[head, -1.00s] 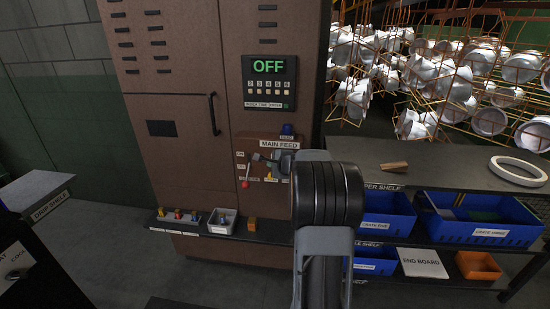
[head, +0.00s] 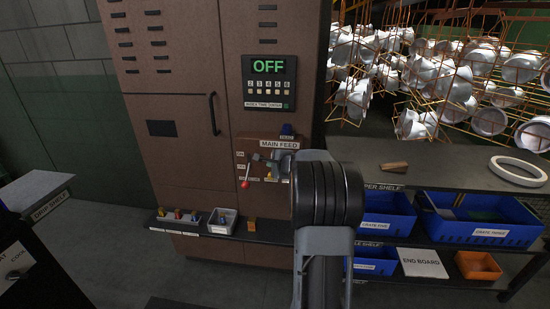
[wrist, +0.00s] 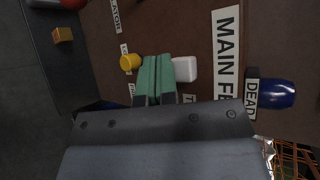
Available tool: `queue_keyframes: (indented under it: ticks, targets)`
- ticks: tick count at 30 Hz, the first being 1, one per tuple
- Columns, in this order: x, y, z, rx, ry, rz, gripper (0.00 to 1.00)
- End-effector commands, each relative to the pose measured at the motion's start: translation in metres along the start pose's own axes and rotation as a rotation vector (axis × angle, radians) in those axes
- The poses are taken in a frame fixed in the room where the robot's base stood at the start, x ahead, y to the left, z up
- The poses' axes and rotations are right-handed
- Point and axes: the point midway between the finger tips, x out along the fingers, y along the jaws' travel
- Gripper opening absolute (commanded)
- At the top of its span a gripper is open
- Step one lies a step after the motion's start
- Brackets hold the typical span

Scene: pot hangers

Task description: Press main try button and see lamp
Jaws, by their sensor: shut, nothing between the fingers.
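In the wrist view my gripper (wrist: 155,68) is shut and empty, its green fingertips together over the brown main feed panel. A white block (wrist: 186,69) sits beside the fingertips, partly hidden by them; I cannot tell if they touch. A yellow round knob (wrist: 130,62) is on the fingers' other side. A blue dome lamp (wrist: 279,94) stands by a label starting "DEAD"; I see no clear glow. In the head view the lamp (head: 287,129) is above the "MAIN FEED" sign (head: 279,143). My arm hides the panel's right part. Which part is the try button is unclear.
A red-knobbed lever (head: 245,183) is at the panel's left. A display (head: 268,67) above reads "OFF". A narrow ledge (head: 271,230) with small items runs below. Blue crates (head: 480,232) and hanging wire racks of white pots (head: 440,75) are at right.

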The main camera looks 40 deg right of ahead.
Motion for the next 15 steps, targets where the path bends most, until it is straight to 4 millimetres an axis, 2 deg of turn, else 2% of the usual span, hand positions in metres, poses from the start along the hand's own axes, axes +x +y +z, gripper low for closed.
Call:
queue_keyframes:
  ticks: [15]
  targets:
    - [0.0038,-0.002,-0.0029,0.0,0.0,0.0,0.0]
